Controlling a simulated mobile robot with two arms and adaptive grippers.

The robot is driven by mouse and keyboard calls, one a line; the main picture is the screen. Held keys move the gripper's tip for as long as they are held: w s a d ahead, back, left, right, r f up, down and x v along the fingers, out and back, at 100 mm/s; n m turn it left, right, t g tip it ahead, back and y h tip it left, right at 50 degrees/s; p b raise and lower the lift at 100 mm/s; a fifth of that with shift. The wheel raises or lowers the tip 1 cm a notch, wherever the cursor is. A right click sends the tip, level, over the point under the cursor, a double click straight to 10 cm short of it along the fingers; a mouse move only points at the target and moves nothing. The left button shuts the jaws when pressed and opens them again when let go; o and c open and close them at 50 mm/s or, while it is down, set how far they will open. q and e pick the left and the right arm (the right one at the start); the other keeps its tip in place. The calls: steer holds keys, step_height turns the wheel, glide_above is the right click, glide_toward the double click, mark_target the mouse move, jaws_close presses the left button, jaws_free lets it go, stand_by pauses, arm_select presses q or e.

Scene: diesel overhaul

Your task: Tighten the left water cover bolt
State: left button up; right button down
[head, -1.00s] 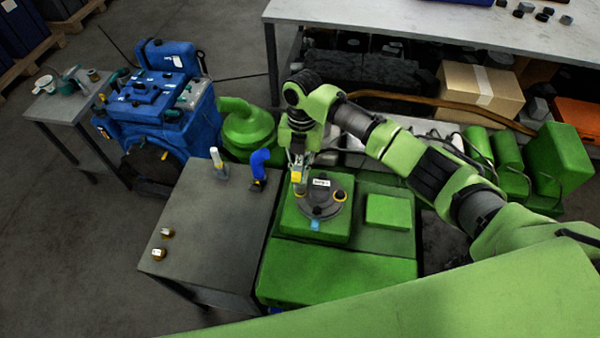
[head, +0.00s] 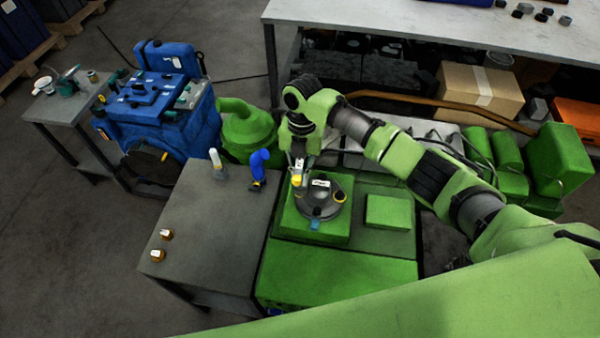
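The water cover (head: 316,208) is a dark grey round part with a white label, lying on a green block of the machine. A yellow-ringed bolt (head: 340,196) is at its right side. The left bolt (head: 297,181) shows as a small yellow spot at the cover's left edge, directly under my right gripper, and is largely hidden. My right gripper (head: 298,172) points down there, its fingertips at or just above that bolt. Whether it touches or grips the bolt is too small to tell. My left gripper is not in view.
A grey table (head: 210,235) at left holds a blue tool (head: 259,168), a white-topped bottle (head: 217,165) and two small brass-coloured pieces (head: 161,245). A blue engine (head: 160,105) stands behind. A green box (head: 387,211) sits right of the cover. A cardboard box (head: 480,90) is farther back.

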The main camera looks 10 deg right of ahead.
steer(key=m+p, duration=0.5)
steer(key=m, duration=0.1)
steer(key=shift+r+y, duration=0.1)
steer(key=shift+y, duration=0.2)
steer(key=shift+f+m+t, duration=0.3)
steer(key=shift+f+m, duration=0.05)
steer(key=shift+m, duration=0.45)
steer(key=m, duration=0.4)
steer(key=shift+w, duration=0.1)
steer(key=c, duration=2.8)
jaws_free()
steer(key=shift+n, duration=0.4)
steer(key=shift+r, duration=0.1)
jaws_close()
steer(key=shift+r, duration=1.7)
steer(key=shift+r, duration=3)
